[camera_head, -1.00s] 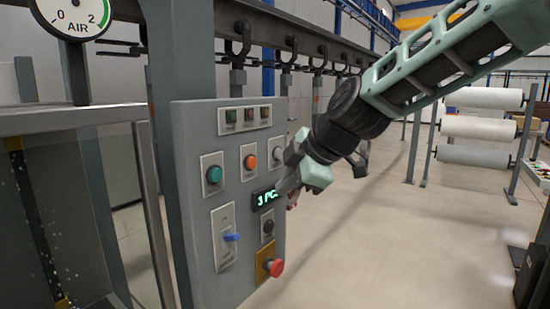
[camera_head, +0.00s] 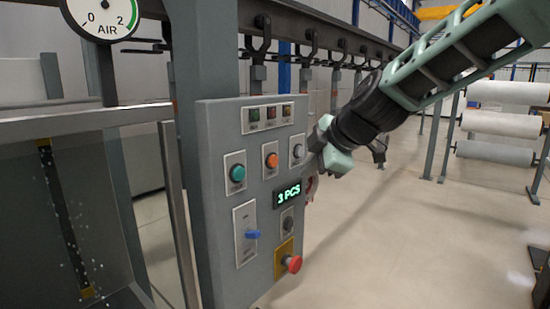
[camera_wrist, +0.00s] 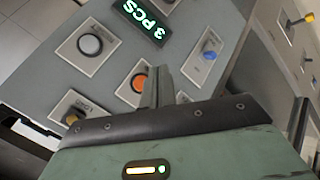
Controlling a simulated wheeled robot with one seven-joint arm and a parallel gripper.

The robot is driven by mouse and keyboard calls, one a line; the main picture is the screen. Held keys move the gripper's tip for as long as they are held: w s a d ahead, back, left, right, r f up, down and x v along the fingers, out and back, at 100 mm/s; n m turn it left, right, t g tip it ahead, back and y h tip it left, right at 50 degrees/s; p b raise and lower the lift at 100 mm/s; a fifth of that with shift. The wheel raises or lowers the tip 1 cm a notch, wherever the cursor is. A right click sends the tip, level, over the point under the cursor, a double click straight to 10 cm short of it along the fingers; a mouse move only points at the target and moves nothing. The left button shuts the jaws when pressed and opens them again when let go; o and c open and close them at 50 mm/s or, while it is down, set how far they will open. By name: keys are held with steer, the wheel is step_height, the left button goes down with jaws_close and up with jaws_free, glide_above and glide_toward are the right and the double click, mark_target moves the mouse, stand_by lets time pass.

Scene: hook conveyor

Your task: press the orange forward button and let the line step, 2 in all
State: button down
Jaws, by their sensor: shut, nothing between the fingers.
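The orange button (camera_head: 271,160) is in the middle of the upper button row on the grey control panel (camera_head: 220,130). It also shows in the wrist view (camera_wrist: 139,82), just left of my fingertips. My gripper (camera_head: 312,160) is shut and empty, to the right of the panel's button row in the head view. In the wrist view my gripper's fingers (camera_wrist: 157,86) point toward the panel beside the orange button; I cannot tell how far off the surface they are. A display (camera_head: 288,193) reads 3 PCS. Several dark hooks (camera_head: 311,50) hang from the overhead conveyor rail.
A green button (camera_head: 237,173) and a white button (camera_head: 298,151) flank the orange one. Below are a blue lever (camera_head: 252,234), a black button (camera_head: 288,223) and a red mushroom button (camera_head: 292,263). White rolls (camera_head: 502,124) stand on a rack at the right. Floor between is clear.

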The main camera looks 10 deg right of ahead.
mark_target(274, 161)
steer(key=shift+w+a+p, duration=0.25)
steer(key=shift+w+a, duration=0.6)
steer(key=shift+w, duration=0.3)
steer(key=shift+w+a+p, duration=0.2)
steer(key=shift+w+a, duration=0.6)
steer(key=shift+w, duration=0.3)
stand_by(0.4)
steer(key=shift+w+a, duration=0.25)
steer(key=shift+w, duration=0.05)
